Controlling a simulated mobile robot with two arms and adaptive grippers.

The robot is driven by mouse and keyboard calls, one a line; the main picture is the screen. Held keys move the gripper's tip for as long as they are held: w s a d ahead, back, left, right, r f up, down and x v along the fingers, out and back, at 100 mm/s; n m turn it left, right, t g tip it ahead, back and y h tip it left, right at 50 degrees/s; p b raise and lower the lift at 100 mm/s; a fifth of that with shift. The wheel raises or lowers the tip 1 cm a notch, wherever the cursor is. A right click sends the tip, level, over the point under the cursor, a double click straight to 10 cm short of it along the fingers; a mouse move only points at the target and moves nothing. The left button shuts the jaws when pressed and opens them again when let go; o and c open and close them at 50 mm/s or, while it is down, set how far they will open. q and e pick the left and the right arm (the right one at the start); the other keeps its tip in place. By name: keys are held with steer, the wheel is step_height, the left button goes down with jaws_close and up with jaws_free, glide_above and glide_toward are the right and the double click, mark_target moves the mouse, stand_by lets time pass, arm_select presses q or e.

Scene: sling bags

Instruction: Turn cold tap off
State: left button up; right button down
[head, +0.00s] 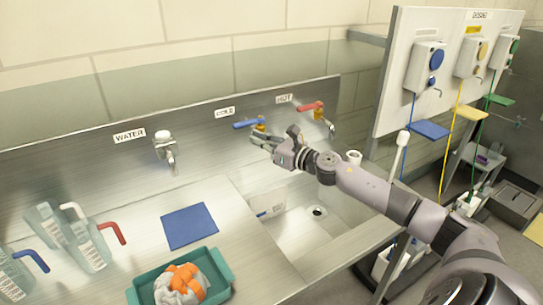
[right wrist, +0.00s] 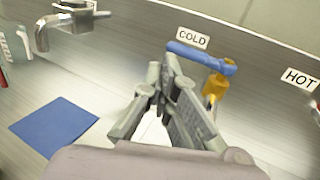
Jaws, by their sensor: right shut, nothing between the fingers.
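The cold tap has a blue lever handle (head: 249,123) on a brass body, under the COLD label (head: 225,112) on the steel splashback. In the right wrist view the blue lever (right wrist: 202,57) points left from the brass body (right wrist: 214,88). My right gripper (head: 258,141) is shut and empty, just below and in front of the cold tap. In the right wrist view its fingers (right wrist: 165,75) are closed together, left of the brass body and apart from the lever. The hot tap (head: 313,110) has a red lever, to the right. My left gripper is not in view.
A sink (head: 300,212) lies below the taps. A water tap (head: 165,149) is on the left. A blue mat (head: 189,226), a teal tray (head: 222,262) with orange and grey cloth, and clear jugs (head: 80,240) are on the counter. A dosing board (head: 398,90) stands at right.

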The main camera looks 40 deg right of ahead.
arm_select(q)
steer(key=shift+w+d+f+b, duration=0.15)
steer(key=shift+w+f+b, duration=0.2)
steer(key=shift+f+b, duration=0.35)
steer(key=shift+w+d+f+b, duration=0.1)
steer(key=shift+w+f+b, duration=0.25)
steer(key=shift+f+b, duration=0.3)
arm_select(e)
steer(key=s+a, duration=0.1)
steer(key=s, duration=0.6)
steer(key=shift+r, duration=0.2)
steer(key=shift+f, duration=0.1)
